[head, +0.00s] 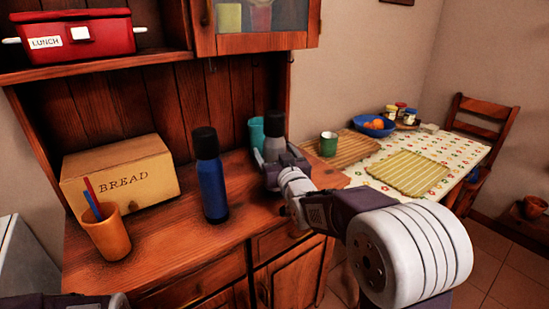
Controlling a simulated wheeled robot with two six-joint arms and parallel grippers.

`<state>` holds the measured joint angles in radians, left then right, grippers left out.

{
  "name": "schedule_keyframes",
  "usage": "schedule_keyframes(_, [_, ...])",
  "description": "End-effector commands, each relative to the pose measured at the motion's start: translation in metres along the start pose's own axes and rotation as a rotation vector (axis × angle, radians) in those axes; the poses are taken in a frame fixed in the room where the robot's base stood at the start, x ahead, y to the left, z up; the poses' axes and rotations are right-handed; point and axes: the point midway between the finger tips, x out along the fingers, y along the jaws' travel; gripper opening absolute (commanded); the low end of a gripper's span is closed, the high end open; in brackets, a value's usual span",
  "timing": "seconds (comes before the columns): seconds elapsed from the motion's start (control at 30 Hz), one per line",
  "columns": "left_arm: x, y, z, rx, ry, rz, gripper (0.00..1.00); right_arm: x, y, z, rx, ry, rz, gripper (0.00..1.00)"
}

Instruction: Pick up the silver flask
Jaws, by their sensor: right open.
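The silver flask (273,150) with a black lid stands upright on the wooden cabinet top, toward its right end. My right gripper (281,167) is open and right at the flask. It covers the flask's lower part, so I cannot tell whether the fingers touch it. My right arm comes in from the lower right. Part of my left arm shows at the bottom left edge, but its gripper is not visible.
A blue flask (212,190) stands left of the silver one, and a teal cup (256,133) stands just behind it. An orange cup (106,236) and a bread box (122,176) are further left. A shelf (100,68) overhangs the cabinet top. A dining table (447,150) stands at right.

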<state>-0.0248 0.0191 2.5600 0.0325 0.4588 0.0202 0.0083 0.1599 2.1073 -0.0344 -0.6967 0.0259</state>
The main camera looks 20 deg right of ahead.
Motion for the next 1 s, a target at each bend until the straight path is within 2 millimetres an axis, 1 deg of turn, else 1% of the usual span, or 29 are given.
schedule_keyframes(0.2, [0.0,0.0,0.0,0.0,0.0,0.0,0.36,0.002,0.0,0.0,0.0,0.0,0.0,0.81])
schedule_keyframes(0.23, [0.0,0.0,0.0,0.0,0.0,0.0,0.36,0.002,0.0,0.0,0.0,0.0,0.0,0.75])
schedule_keyframes(0.27, [0.0,0.0,0.0,0.0,0.0,0.0,0.36,0.002,0.0,0.0,0.0,0.0,0.0,0.67])
schedule_keyframes(0.3, [0.0,0.0,0.0,0.0,0.0,0.0,0.36,0.002,0.0,0.0,0.0,0.0,0.0,0.56])
schedule_keyframes(0.37, [0.0,0.0,0.0,0.0,0.0,0.0,0.36,0.002,0.0,0.0,0.0,0.0,0.0,0.39])
schedule_keyframes(0.4, [0.0,0.0,0.0,0.0,0.0,0.0,0.36,0.002,0.0,0.0,0.0,0.0,0.0,0.28])
schedule_keyframes(0.47, [0.0,0.0,0.0,0.0,0.0,0.0,0.36,0.002,0.0,0.0,0.0,0.0,0.0,0.11])
schedule_keyframes(0.5, [0.0,0.0,0.0,0.0,0.0,0.0,0.36,0.002,0.0,0.0,0.0,0.0,0.0,0.0])
schedule_keyframes(0.77, [-0.001,0.0,0.0,0.0,0.0,0.0,0.36,0.002,0.0,-0.004,0.0,0.004,0.0,0.0])
schedule_keyframes(0.87, [-0.008,0.0,-0.001,0.0,0.0,0.0,0.36,0.002,0.0,-0.019,0.0,0.007,0.0,0.0])
schedule_keyframes(1.0, [-0.022,0.0,-0.002,0.0,0.0,0.0,0.36,0.002,0.0,-0.055,0.001,0.01,0.0,0.0])
